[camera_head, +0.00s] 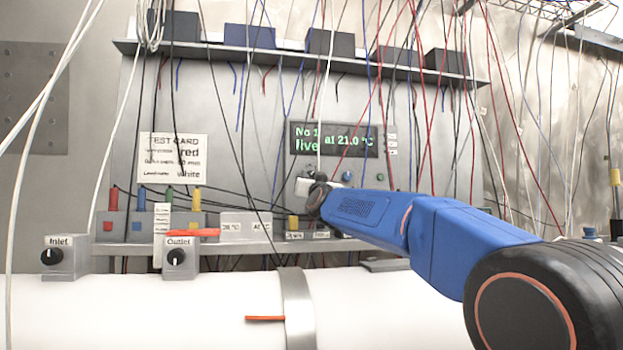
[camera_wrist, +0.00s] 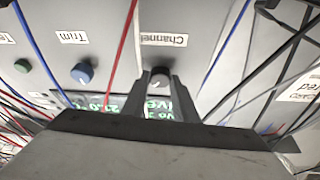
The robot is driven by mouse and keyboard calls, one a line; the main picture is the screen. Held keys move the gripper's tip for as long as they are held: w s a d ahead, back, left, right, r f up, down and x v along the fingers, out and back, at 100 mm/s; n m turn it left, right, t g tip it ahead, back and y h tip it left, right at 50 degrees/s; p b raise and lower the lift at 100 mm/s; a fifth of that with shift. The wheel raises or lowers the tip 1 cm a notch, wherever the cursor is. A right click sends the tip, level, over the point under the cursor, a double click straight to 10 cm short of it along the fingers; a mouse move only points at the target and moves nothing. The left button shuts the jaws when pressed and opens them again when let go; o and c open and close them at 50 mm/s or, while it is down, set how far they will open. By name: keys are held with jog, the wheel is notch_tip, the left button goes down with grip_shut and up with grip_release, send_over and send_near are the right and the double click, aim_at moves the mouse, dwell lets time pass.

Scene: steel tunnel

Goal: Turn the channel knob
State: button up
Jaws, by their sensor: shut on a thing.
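The channel knob (camera_wrist: 160,74) is a dark grey knob on the grey panel, under an upside-down "Channel" label (camera_wrist: 164,39) in the wrist view. My gripper (camera_wrist: 160,84) is shut on it, with one finger on each side. In the head view my gripper (camera_head: 316,190) reaches the panel below the display and mostly hides the knob. The display (camera_head: 334,139) reads "No 1" and "live at 21.0 °C" in green; the gripper partly covers it in the wrist view.
A blue Trim knob (camera_wrist: 82,73) and a green button (camera_wrist: 22,65) sit beside the channel knob. Several thin wires hang before the panel; a red wire (camera_wrist: 122,50) passes close to my gripper. Inlet (camera_head: 52,257) and Outlet (camera_head: 176,257) knobs stand at lower left above a white pipe (camera_head: 130,310).

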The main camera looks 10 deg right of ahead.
jog(key=shift+m, duration=0.5)
jog(key=m+h, duration=0.2)
jog(key=m, duration=0.1)
jog(key=shift+a+m, duration=0.15)
jog(key=shift+m, duration=0.25)
jog(key=shift+m+g+h, duration=0.5)
jog(key=shift+m+h, duration=0.15)
jog(key=shift+m, duration=0.8)
jog(key=shift+m+g+h, duration=0.5)
jog(key=shift+m+h, duration=0.15)
jog(key=shift+m, duration=0.8)
jog(key=o, duration=1.1)
jog(key=shift+r, duration=0.1)
jog(key=shift+c, duration=0.2)
jog(key=v, duration=1.7)
jog(key=shift+s+a, duration=0.2)
